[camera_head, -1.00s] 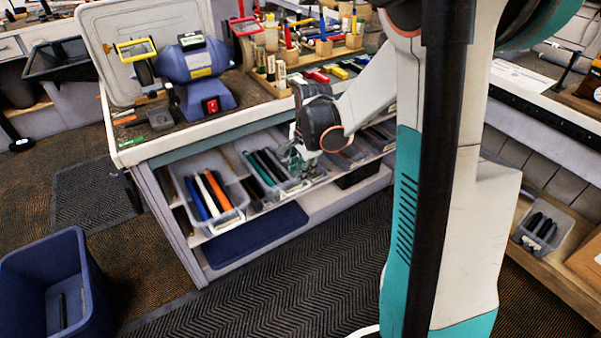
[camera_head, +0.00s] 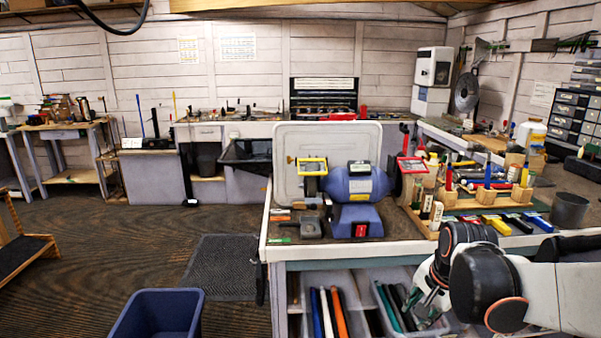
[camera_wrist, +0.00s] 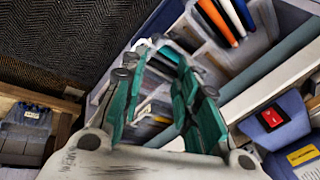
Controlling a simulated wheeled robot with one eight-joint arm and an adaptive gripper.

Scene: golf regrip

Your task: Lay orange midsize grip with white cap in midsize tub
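An orange grip (camera_head: 341,312) lies in a clear tub on the shelf under the bench, beside a white and a blue grip. The orange grip also shows at the top of the wrist view (camera_wrist: 217,24). I cannot make out a white cap. My gripper (camera_head: 428,302) is over the neighbouring tub (camera_head: 378,292), which holds green and dark grips. In the wrist view my gripper (camera_wrist: 156,52) has its teal fingers apart, with nothing clearly held between them. No label shows which tub is the midsize one.
The bench top (camera_head: 450,236) overhangs the shelf, and a blue grinder (camera_head: 358,190) stands on it. A blue bin (camera_head: 158,314) stands on the floor at the front left.

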